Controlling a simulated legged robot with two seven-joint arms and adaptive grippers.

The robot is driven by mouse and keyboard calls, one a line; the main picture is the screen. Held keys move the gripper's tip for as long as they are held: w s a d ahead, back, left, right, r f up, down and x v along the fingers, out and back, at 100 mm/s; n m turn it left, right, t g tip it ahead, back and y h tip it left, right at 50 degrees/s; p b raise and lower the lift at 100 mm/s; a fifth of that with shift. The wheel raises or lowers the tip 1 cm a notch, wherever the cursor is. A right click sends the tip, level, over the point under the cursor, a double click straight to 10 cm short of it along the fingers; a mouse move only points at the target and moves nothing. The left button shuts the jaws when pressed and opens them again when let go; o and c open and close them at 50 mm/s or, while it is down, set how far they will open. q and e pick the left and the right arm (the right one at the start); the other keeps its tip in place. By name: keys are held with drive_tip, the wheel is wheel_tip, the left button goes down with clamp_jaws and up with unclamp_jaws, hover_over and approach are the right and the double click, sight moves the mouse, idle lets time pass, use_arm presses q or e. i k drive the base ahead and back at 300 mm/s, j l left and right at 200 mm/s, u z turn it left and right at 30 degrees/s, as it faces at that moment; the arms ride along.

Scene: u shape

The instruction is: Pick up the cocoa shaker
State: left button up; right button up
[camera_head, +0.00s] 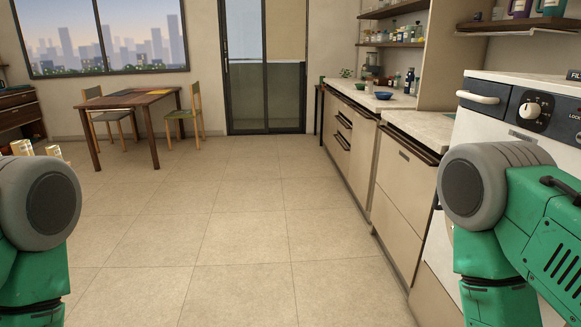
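I cannot pick out a cocoa shaker for certain. Small bottles and jars (409,81) stand on the far part of the right counter, too small to identify. Several more small containers line the wall shelf (398,44) above them. Parts of my green and grey arms show at the left and right edges. Neither of my grippers is in view, so what they hold is hidden.
A white appliance (477,120) with a knob stands close on the right, beside beige cabinets (403,190). A blue bowl (384,96) sits on the counter. A wooden table (135,99) and chairs stand far left. The tiled floor (240,220) ahead is clear.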

sight(369, 85)
drive_tip(key=i, duration=2.65)
drive_tip(key=i+j+z, duration=0.1)
drive_tip(key=i, duration=1.25)
drive_tip(key=i+z, duration=0.3)
drive_tip(key=i, duration=0.7)
drive_tip(key=i+j+z, duration=0.1)
drive_tip(key=i+z, duration=0.2)
drive_tip(key=i, duration=0.75)
